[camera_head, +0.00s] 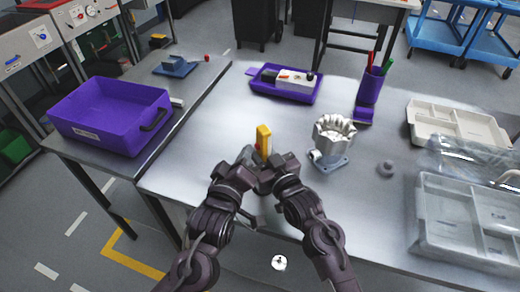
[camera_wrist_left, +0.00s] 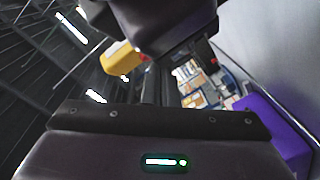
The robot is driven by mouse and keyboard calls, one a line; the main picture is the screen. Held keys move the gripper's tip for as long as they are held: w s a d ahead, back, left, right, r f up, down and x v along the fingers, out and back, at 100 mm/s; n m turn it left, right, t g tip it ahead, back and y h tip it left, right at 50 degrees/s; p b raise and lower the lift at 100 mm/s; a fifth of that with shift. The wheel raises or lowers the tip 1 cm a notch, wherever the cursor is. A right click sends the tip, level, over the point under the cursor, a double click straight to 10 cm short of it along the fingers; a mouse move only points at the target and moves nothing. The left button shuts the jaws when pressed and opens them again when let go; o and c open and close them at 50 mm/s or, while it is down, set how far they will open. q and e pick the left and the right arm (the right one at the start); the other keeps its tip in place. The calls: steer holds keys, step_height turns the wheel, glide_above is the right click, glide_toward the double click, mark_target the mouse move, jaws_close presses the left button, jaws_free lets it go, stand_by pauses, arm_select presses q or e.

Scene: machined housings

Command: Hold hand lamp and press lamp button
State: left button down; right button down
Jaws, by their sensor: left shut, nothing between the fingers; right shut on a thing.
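The yellow hand lamp (camera_head: 264,138) stands upright above the front middle of the table, with a small red part, likely its button, low on its left side. My right gripper (camera_head: 276,168) is shut on the lamp; its fingers are partly hidden among the dark arm parts. My left gripper (camera_head: 246,164) is shut and empty, close beside the lamp on its left. Whether it touches the red part I cannot tell. In the left wrist view the lamp (camera_wrist_left: 120,60) shows with a red spot (camera_wrist_left: 138,49) at its edge, near dark gripper parts.
A purple tray (camera_head: 285,92) lies behind, a purple pen holder (camera_head: 370,88) back right. Grey organizers (camera_head: 432,240) fill the right; a purple bin (camera_head: 110,116) sits left.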

arm_select(q)
steer(key=shift+w+d, duration=0.15)
steer(key=shift+d, duration=0.1)
stand_by(0.4)
steer(key=shift+s+a, duration=0.25)
steer(key=shift+a, duration=0.2)
steer(key=shift+a, duration=0.1)
steer(key=s+a, duration=0.2)
steer(key=a, duration=0.1)
steer(key=s+a, duration=0.1)
steer(key=a, duration=0.1)
stand_by(0.5)
